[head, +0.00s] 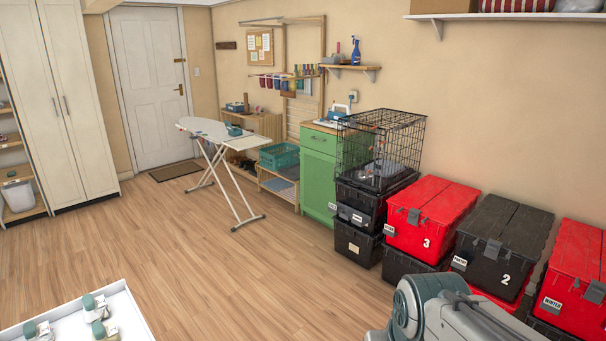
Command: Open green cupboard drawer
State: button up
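The green cupboard (317,183) stands against the right wall, between a low wooden shelf and the stacked totes. Its drawer (318,143) is at the top of the front face, looks closed, and has a small handle. A door panel is below it. The cupboard is across the room from me, and its right side is hidden by the wire crate and totes. Part of my arm shows at the bottom right, but my gripper is outside the view.
A wire crate (382,150) sits on black totes (358,240) right of the cupboard. Red totes (430,217) and black ones line the right wall. An ironing board (215,130) stands left of the cupboard. A white tray (135,312) is at bottom left. The middle wooden floor (200,245) is clear.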

aim_at(326, 143)
jog(key=z, duration=0.05)
jog(key=i, duration=2.2)
jog(key=u, duration=0.2)
jog(key=i, duration=2)
jog(key=u, duration=0.4)
jog(key=i, duration=1.2)
jog(key=u, duration=0.1)
